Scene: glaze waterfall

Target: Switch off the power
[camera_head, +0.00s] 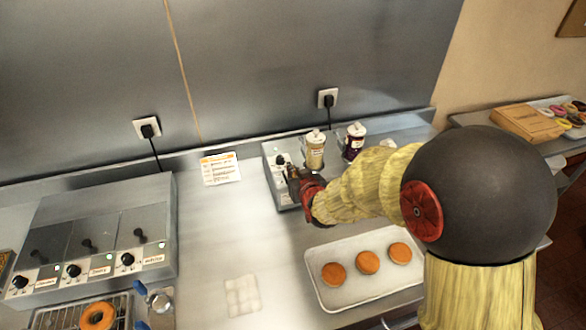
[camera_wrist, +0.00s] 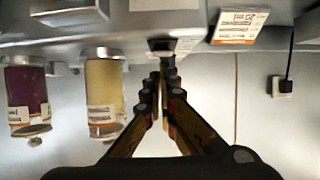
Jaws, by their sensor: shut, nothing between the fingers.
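My gripper (camera_head: 293,174) is shut and empty at the front left of a small grey warmer (camera_head: 270,151) that holds two dispensers. A dark knob (camera_head: 281,160) shows on the warmer just beyond my fingertips; I cannot tell if they touch it. In the wrist view, which is upside down, my shut fingers (camera_wrist: 167,65) point at a dark spot near the warmer's front. A larger grey unit (camera_head: 60,215) at the left has three black knobs, one of them here (camera_head: 127,259), with labels and small lit green lamps. Black plugs sit in two wall outlets (camera_head: 147,127) (camera_head: 327,98).
A yellow dispenser (camera_head: 314,155) and a purple one (camera_head: 354,145) stand in the warmer beside my gripper. A white tray (camera_head: 318,291) with three brown rounds lies below my arm. A paper card (camera_head: 220,168) is at the back. Counter between the left unit and my gripper is mostly clear.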

